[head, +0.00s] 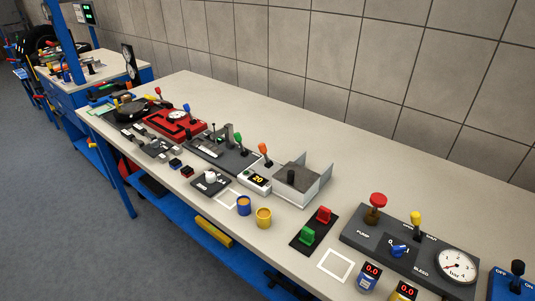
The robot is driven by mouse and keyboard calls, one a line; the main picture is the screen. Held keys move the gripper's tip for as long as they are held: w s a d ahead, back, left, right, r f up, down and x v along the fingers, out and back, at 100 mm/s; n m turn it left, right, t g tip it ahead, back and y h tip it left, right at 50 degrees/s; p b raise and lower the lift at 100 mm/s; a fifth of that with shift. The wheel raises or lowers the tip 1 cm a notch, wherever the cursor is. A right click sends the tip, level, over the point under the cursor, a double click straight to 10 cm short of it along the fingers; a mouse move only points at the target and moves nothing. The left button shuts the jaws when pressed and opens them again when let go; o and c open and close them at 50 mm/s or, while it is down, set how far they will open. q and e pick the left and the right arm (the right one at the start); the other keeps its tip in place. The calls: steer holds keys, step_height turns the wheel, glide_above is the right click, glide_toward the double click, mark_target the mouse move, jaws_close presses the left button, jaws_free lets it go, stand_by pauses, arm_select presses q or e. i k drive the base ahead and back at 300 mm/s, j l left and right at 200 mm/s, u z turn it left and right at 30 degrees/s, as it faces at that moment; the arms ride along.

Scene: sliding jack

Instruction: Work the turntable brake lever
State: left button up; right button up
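A dark round plate that looks like the turntable (130,107) sits near the far left end of the long workbench. A small yellow-topped lever (150,98) and a red-topped lever (158,92) stand beside it. I cannot tell which of them is the brake lever; they are small and far off. Neither of my grippers shows in the head view, so nothing is seen touching the turntable or its levers.
The bench (210,92) has clear top along the wall. A red gauge unit (166,124), a grey lever unit (220,150), an open metal box (305,180), red and green switches (315,227) and a pump panel (375,240) line its front. Another bench stands at far left.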

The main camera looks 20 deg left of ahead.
mark_target(157, 89)
steer(key=u, duration=1.25)
steer(key=i+j+z, duration=0.1)
steer(key=z, duration=0.25)
steer(key=i+j+z, duration=0.1)
steer(key=z, duration=0.25)
steer(key=j+z, duration=0.1)
steer(key=z, duration=0.2)
steer(key=i+j+z, duration=0.15)
steer(key=j, duration=0.25)
steer(key=i+j+z, duration=0.15)
steer(key=j, duration=0.25)
steer(key=i+j+z, duration=0.15)
steer(key=j, duration=0.3)
steer(key=j+z, duration=0.1)
steer(key=j, duration=0.35)
steer(key=i+j+z, duration=0.15)
steer(key=j, duration=0.3)
